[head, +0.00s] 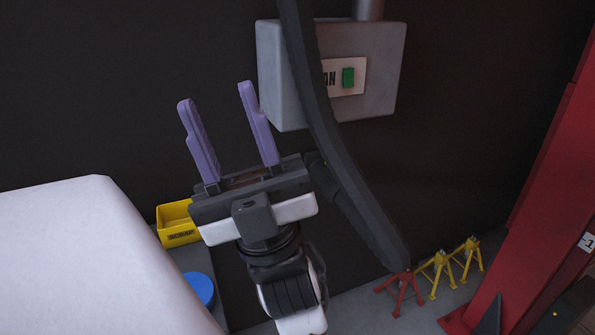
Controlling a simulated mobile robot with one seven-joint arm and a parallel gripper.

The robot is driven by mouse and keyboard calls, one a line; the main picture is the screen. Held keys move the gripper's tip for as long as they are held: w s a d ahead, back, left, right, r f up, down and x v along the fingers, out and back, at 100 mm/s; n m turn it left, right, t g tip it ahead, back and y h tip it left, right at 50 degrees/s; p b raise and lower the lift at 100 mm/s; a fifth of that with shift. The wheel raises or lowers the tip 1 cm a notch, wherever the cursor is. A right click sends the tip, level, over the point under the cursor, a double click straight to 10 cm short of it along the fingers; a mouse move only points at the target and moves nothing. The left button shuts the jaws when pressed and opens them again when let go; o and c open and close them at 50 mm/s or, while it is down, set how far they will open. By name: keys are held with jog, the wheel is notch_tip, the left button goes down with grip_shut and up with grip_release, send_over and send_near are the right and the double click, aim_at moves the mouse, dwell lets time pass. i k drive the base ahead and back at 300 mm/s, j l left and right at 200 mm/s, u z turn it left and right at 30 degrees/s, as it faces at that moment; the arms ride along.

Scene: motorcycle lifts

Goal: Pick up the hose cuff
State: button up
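A dark hose (305,65) hangs down from the top of the head view, passing in front of the grey wall box. Its lower end is a wider, smoother dark length, which looks like the hose cuff (370,225). It slants down to the right. A short dark piece (323,176) sticks out on its left side near my gripper. My gripper (214,94) has two purple fingers pointing up, spread apart with nothing between them. It is left of the hose in the picture. I cannot tell the depth gap between them.
A grey box (285,75) with a green button (348,78) is on the dark wall. A yellow scrap bin (173,213) and blue round thing (199,288) are at lower left, beside a white surface (90,260). Red (403,293) and yellow stands (437,272) and a red post (550,180) are right.

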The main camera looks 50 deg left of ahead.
aim_at(321, 176)
jog(key=i+l+u, duration=0.2)
jog(key=u, duration=0.3)
jog(key=i+l+u, duration=0.3)
jog(key=u, duration=0.15)
jog(key=i+l+u, duration=0.15)
jog(key=l+u, duration=1.2)
jog(key=i+j, duration=0.4)
jog(key=i, duration=0.1)
